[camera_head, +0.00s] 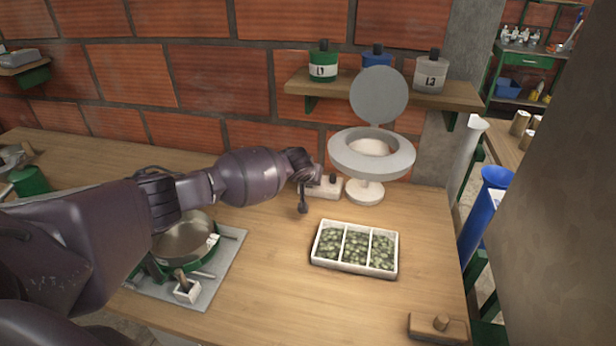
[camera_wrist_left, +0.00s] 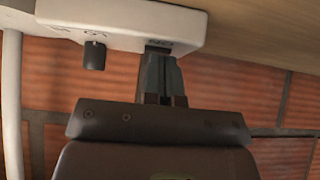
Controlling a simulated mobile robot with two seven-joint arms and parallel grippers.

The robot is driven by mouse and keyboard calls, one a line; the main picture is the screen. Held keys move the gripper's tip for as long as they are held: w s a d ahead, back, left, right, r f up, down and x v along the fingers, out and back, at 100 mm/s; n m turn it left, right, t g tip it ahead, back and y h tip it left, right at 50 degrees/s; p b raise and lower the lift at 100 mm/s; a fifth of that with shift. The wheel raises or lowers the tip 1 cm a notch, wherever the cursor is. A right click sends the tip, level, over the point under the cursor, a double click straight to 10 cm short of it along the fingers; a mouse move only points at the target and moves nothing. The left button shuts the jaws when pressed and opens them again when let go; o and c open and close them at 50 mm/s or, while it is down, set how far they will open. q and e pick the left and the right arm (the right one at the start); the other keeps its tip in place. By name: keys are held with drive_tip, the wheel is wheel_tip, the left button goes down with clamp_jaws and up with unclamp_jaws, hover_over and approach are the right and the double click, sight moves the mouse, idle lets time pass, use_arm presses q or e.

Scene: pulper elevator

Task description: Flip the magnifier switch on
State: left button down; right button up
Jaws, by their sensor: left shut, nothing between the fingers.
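The magnifier (camera_head: 371,153) is a white ring on a white stand near the wall, with its round grey lid raised. A white control box (camera_head: 328,190) sits to the left of its foot, and it also shows upside down in the wrist view (camera_wrist_left: 120,22). A dark knob (camera_wrist_left: 94,56) sticks out of its face. The dark switch (camera_wrist_left: 158,44) is beside the knob, partly hidden by my fingertips. My left gripper (camera_wrist_left: 161,62) is shut and empty, with its tips at or very close to the switch; I cannot tell whether they touch. My right gripper is not in view.
A white tray (camera_head: 354,272) of green beans stands in front of the magnifier. A green-rimmed pan (camera_head: 185,240) stands on a grey plate below my arm. A shelf (camera_head: 440,99) with several bottles hangs behind. A wooden block (camera_head: 437,327) lies at the front right.

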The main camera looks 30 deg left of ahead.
sight(307, 187)
use_arm(q)
drive_tip(key=shift+r+p, duration=0.45)
drive_tip(key=shift+r, duration=0.4)
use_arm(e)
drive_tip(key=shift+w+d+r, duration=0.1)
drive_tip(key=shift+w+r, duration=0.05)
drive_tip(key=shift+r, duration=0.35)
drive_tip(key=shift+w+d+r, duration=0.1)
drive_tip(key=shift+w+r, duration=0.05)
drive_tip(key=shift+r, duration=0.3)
use_arm(q)
drive_tip(key=shift+f, duration=0.1)
